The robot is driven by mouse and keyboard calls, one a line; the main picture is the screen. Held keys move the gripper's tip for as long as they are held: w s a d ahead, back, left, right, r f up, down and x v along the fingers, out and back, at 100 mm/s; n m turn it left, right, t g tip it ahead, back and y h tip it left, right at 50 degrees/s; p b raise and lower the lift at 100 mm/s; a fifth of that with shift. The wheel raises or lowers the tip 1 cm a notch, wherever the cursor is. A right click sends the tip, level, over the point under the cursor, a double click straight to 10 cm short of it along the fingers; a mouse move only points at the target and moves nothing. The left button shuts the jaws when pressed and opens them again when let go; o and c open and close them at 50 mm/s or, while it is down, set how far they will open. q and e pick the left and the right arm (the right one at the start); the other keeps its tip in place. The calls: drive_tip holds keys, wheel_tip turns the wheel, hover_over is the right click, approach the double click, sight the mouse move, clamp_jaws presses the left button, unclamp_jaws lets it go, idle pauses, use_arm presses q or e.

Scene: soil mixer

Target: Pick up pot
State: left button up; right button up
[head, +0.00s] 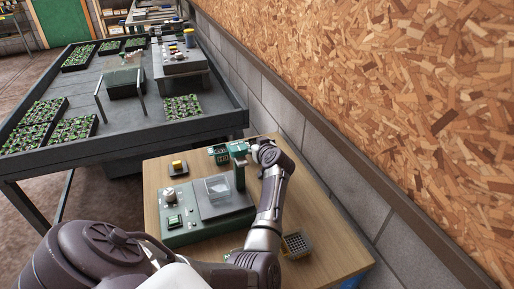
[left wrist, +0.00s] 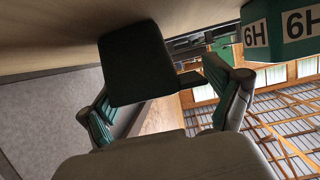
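My left gripper (head: 246,153) is at the far side of the wooden table in the head view. In the left wrist view its two green-padded fingers (left wrist: 165,100) are spread apart. A dark green, square-sided block (left wrist: 137,62), which looks like the pot, shows between and beyond the fingertips. I cannot tell whether either finger touches it. In the head view the green parts at the gripper overlap, so the pot is hard to separate there. My right gripper is not in view.
A green machine (head: 188,234) with a clear box (head: 218,188) stands on the wooden table (head: 325,258). A gridded tray (head: 297,243) is at the near right. A green block marked 6H (left wrist: 280,27) is beside the gripper. A brick wall (head: 350,200) borders the right.

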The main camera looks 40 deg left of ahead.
use_arm(q)
drive_tip(key=shift+c, duration=1.3)
drive_tip(key=shift+w+f, duration=0.1)
drive_tip(key=shift+c, duration=1.4)
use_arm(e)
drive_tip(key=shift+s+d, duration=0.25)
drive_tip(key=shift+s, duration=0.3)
